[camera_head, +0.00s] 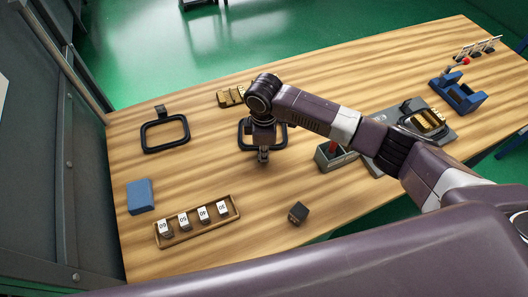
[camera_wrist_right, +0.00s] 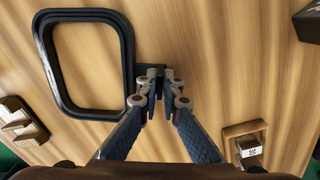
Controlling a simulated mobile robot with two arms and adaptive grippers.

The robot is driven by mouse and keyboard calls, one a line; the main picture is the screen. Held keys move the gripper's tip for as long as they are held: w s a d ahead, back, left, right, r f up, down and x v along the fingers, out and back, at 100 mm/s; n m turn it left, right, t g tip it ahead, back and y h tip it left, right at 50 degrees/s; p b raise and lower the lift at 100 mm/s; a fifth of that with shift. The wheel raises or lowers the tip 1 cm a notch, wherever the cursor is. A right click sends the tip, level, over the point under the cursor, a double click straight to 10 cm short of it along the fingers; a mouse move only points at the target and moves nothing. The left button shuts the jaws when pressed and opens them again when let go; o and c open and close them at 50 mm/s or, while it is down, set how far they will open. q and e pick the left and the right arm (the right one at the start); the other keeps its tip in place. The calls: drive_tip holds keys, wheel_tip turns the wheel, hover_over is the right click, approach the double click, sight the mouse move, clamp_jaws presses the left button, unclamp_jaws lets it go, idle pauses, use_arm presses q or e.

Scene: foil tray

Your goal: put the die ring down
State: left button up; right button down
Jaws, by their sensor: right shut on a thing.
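The die ring (camera_head: 242,135) is a black, rounded square frame near the middle of the table. In the right wrist view its rim (camera_wrist_right: 126,50) is large at upper left. My right gripper (camera_head: 263,157) is shut on the ring's side by its small tab, and the fingertips (camera_wrist_right: 160,74) hide part of the grip. The ring looks flat and close to the table, but I cannot tell whether it touches. My left gripper is not in view.
A similar black frame (camera_head: 146,137) lies to the left. A blue block (camera_head: 140,196), a wooden tray with numbered tags (camera_head: 201,229), a dark cube (camera_head: 298,212), a grey box with a red item (camera_head: 327,162) and a brass piece (camera_head: 229,97) stand around. Bare wood lies between them.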

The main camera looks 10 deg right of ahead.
drive_tip(key=c, duration=2.1)
unclamp_jaws()
drive_tip(key=r+b, duration=0.2)
drive_tip(key=r, duration=1)
drive_tip(key=shift+s+r, duration=0.1)
drive_tip(key=shift+s, duration=0.1)
